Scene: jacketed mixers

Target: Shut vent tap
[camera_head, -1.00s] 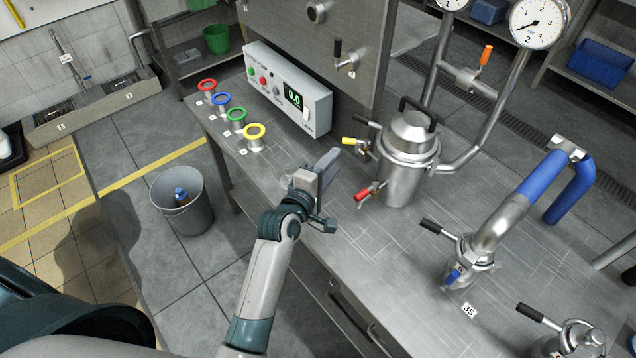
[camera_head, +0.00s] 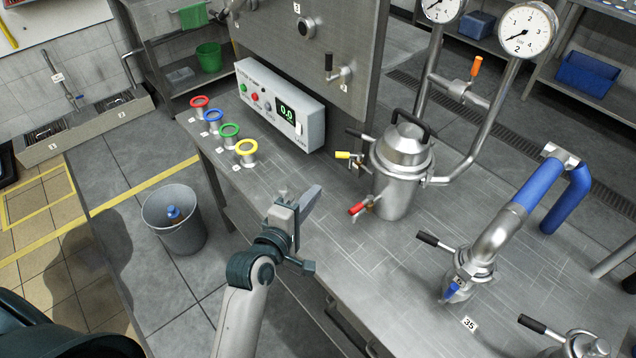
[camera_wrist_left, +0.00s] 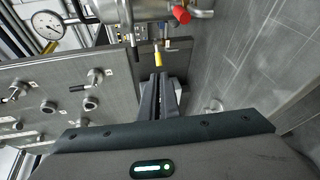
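A steel lidded vessel (camera_head: 398,185) stands on the steel bench. A tap with a yellow handle (camera_head: 342,155) sits on its left side, and a tap with a red handle (camera_head: 358,208) sits lower down. No label shows which is the vent tap. My left gripper (camera_head: 310,200) is over the bench, left of the vessel and apart from both taps. Its fingers look shut and empty. In the left wrist view the yellow handle (camera_wrist_left: 158,58) shows just beyond the fingertips (camera_wrist_left: 160,80), and the red handle (camera_wrist_left: 181,14) shows farther up. My right gripper is out of view.
An orange-handled valve (camera_head: 475,66) is on the pipework behind the vessel. A control box (camera_head: 281,105) and several coloured rings stand at the bench's left. A blue-sleeved pipe (camera_head: 535,180) rises at the right. Bare bench top (camera_head: 370,265) lies in front of the vessel.

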